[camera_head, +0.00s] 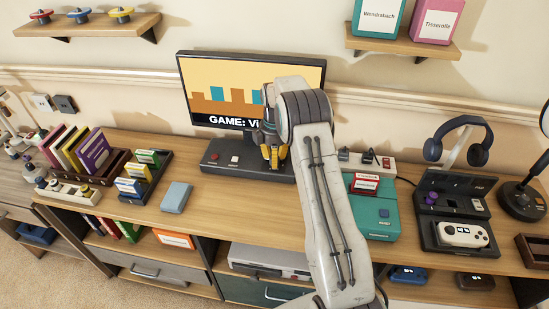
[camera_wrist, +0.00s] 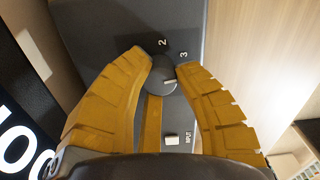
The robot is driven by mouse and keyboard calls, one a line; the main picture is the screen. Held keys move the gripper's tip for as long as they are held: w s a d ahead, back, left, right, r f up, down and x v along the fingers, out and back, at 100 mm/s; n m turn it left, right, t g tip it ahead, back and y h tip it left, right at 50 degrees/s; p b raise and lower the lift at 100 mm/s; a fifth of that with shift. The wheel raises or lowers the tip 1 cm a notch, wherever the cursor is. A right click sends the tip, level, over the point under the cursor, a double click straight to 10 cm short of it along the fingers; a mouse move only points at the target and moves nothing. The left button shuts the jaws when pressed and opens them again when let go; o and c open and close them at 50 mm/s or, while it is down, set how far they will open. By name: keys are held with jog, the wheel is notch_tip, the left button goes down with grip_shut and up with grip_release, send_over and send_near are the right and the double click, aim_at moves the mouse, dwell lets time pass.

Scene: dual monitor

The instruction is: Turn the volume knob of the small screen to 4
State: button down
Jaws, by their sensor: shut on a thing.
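My gripper (camera_head: 273,158) reaches down to the dark base (camera_head: 222,158) in front of the lit monitor (camera_head: 225,85). A pale pointer line on the knob points right, slightly downward in the picture. The numbers 2 (camera_wrist: 162,43) and 3 (camera_wrist: 183,55) are printed beside the knob. Any other numbers are hidden by the fingers. In the head view, my gripper hides the knob.
A white button (camera_wrist: 172,139) labelled INPUT sits on the base near the fingers. A teal console (camera_head: 378,218) stands right of my arm. A black unit (camera_head: 440,235) with a white controller is further right. Book and cartridge racks stand at the left. Some desk (camera_head: 215,205) is clear in front.

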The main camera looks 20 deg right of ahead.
jog(key=shift+m, duration=0.3)
jog(key=shift+f+m, duration=0.1)
jog(key=shift+m, duration=2.7)
jog(key=shift+s, duration=0.1)
jog(key=c, duration=0.9)
grip_release()
jog(key=shift+o, duration=0.2)
notch_tip(320, 180, up, 10)
jog(key=shift+r, duration=1.05)
